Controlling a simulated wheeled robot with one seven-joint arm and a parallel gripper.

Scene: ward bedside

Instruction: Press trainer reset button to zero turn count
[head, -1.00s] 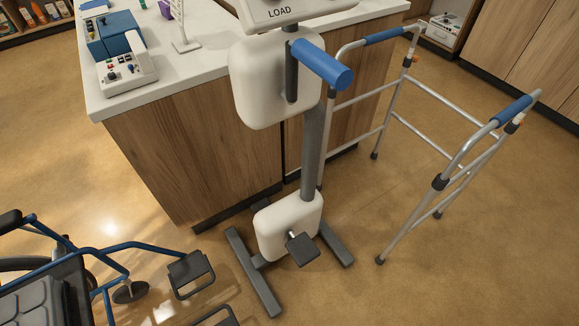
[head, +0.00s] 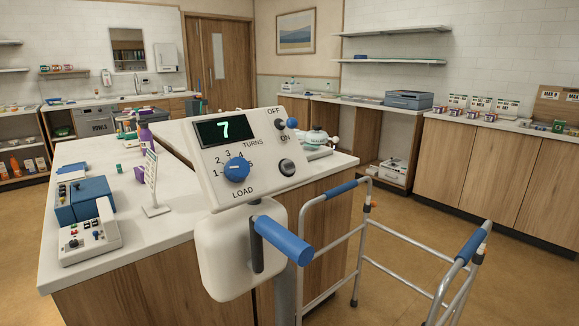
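The trainer (head: 225,255) stands at the near end of the island counter, with its white console (head: 262,198) tilted toward me. Its dark display (head: 210,131) shows a green 7 above the word TURNS. A round dark button (head: 287,167) in a grey ring, unlabelled as far as I can see, sits at the console's lower right; it looks like the reset button. A blue load knob (head: 236,169) is at lower left, and an OFF/ON switch (head: 281,124) is at upper right. A blue-gripped crank handle (head: 284,240) sticks out below the console. My gripper is not in view.
A walker (head: 355,240) with blue grips stands on the floor right of the trainer. The island counter (head: 85,245) holds a blue box device (head: 85,200), a white control unit (head: 90,243) and a small sign stand (head: 151,185). Open floor lies beyond the walker.

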